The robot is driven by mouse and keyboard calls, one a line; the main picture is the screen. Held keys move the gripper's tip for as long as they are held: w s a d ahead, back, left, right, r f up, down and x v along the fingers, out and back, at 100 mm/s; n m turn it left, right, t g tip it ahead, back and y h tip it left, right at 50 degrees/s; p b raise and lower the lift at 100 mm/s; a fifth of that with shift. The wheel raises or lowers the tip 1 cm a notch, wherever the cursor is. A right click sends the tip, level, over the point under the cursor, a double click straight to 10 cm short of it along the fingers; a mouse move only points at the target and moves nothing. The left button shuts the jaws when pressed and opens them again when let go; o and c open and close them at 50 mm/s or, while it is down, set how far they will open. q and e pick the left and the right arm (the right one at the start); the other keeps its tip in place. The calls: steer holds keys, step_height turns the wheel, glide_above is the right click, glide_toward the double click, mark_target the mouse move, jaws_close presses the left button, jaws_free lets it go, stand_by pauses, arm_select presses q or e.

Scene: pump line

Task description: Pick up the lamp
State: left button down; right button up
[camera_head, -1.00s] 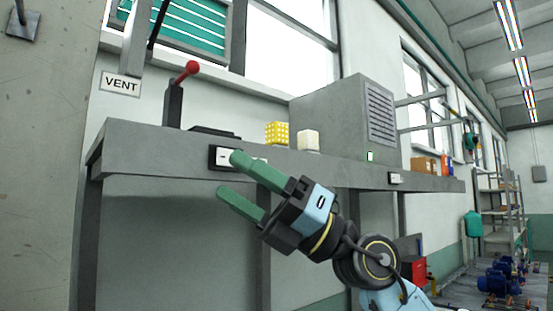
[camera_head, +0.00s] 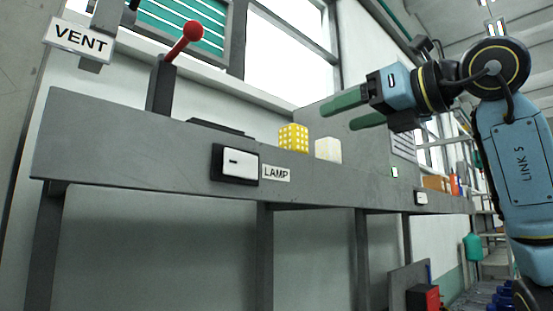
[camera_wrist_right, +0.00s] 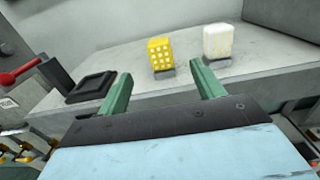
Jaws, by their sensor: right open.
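A yellow block with a grid of pale spots (camera_head: 293,138) stands on the grey bench, with a whitish block (camera_head: 328,150) to its right. Which of them is the lamp I cannot tell. A LAMP label (camera_head: 276,173) is on the bench's front edge, beside a white switch (camera_head: 239,164). My right gripper (camera_head: 338,115) is open and empty, above and to the right of the blocks in the head view. In the right wrist view the yellow block (camera_wrist_right: 160,53) shows beyond the gap between the fingers, and the whitish block (camera_wrist_right: 217,41) is farther right. My left gripper is out of view.
A red-knobbed lever (camera_head: 193,31) rises at the bench's left, near a VENT sign (camera_head: 79,39). A flat black plate (camera_wrist_right: 90,87) lies left of the yellow block. A big grey vented box (camera_head: 403,146) stands behind and right of the blocks.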

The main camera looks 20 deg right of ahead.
mark_target(302, 129)
steer(key=x, duration=0.4)
steer(key=p+x, duration=0.1)
steer(key=x, duration=0.1)
steer(key=shift+w+a+r, duration=0.15)
steer(key=shift+a+r, duration=0.05)
steer(key=shift+r, duration=0.05)
steer(key=shift+w+a, duration=0.1)
steer(key=shift+w, duration=0.2)
steer(key=shift+x, duration=0.85)
steer(key=p+x, duration=0.1)
steer(key=x, duration=0.2)
steer(key=shift+w+a+f, duration=0.1)
steer(key=shift+w, duration=0.4)
steer(key=shift+c, duration=0.2)
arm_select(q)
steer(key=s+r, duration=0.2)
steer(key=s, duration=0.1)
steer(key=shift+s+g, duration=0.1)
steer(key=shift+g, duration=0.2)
arm_select(e)
steer(key=c, duration=1.1)
